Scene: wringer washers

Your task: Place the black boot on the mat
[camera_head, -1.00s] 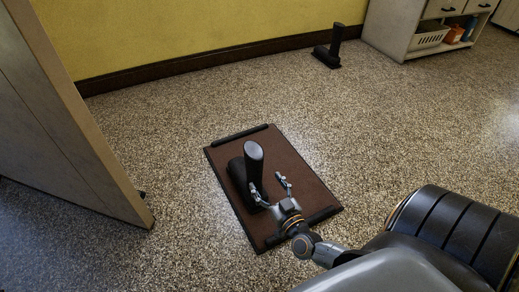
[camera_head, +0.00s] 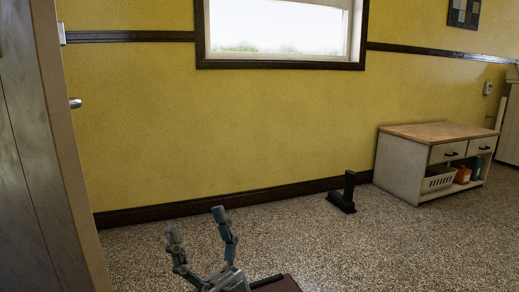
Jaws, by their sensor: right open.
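A black boot (camera_head: 345,194) stands upright on the speckled floor near the yellow wall, right of the middle. Only a small corner of the brown mat (camera_head: 278,285) shows at the bottom edge; the rest is out of view. My right gripper (camera_head: 196,223) is at the bottom, left of the mat's visible corner, with its two fingers spread, pointing up and empty. It is well apart from the boot by the wall. The boot seen on the mat earlier is not in view now. My left gripper is not in view.
A low cabinet (camera_head: 433,145) stands at the right, with a white basket (camera_head: 438,180) and an orange item (camera_head: 462,175) on its lower shelf. A door (camera_head: 75,150) stands at the left. The floor between the gripper and the wall boot is clear.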

